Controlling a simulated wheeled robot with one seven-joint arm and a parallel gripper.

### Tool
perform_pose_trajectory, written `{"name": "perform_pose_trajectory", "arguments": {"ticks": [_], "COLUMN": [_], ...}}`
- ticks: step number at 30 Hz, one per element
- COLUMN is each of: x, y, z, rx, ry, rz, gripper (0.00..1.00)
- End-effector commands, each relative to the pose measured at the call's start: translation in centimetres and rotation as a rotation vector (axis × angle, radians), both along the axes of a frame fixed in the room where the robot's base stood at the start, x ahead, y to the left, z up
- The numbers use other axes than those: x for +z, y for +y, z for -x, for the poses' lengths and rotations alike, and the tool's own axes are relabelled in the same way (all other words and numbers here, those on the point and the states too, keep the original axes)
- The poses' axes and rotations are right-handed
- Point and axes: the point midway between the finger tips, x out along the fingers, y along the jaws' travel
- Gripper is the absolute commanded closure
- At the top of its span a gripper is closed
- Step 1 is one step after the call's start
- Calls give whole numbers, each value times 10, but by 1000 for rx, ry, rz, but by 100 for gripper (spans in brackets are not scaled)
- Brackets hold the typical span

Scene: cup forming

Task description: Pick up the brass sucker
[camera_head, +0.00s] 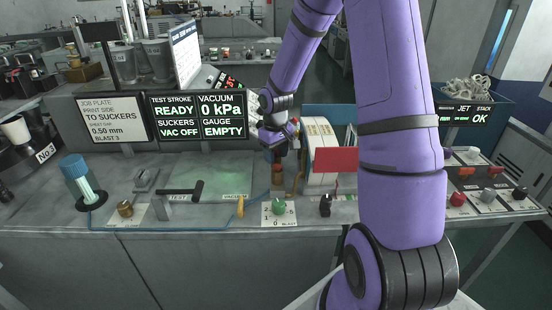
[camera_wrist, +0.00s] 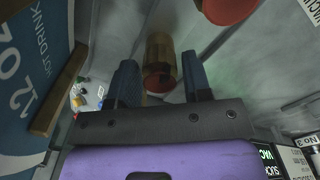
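In the wrist view, the brass sucker (camera_wrist: 161,52) is a short brass cylinder with a reddish end. It lies between the two blue fingers of my gripper (camera_wrist: 159,62), with a gap seen on both sides. The fingers are apart and do not appear to press on it. In the head view, my gripper (camera_head: 276,146) is low over the bench, left of the white and red paper stack. Small red and brown parts (camera_head: 278,168) show just below it; the sucker cannot be made out clearly there.
A second red cup (camera_wrist: 228,8) is close by in the wrist view. The paper stack (camera_head: 320,150) with a red panel stands right of my gripper. A display reading "0 kPa" and "EMPTY" (camera_head: 222,115) stands left. A green knob (camera_head: 278,205) and black-handled lever (camera_head: 190,190) are in front.

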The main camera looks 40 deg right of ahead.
Motion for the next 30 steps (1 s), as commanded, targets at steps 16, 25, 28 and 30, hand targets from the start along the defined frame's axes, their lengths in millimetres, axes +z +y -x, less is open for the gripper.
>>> {"name": "perform_pose_trajectory", "arguments": {"ticks": [16, 25, 28, 30], "x": [11, 65, 81, 89], "y": [0, -1, 0, 0], "z": [0, -1, 0, 0], "rx": [0, -1, -1, -1], "ry": [-2, -4, -3, -2], "rz": [2, 3, 2, 1], "gripper": [91, 91, 91, 91]}}
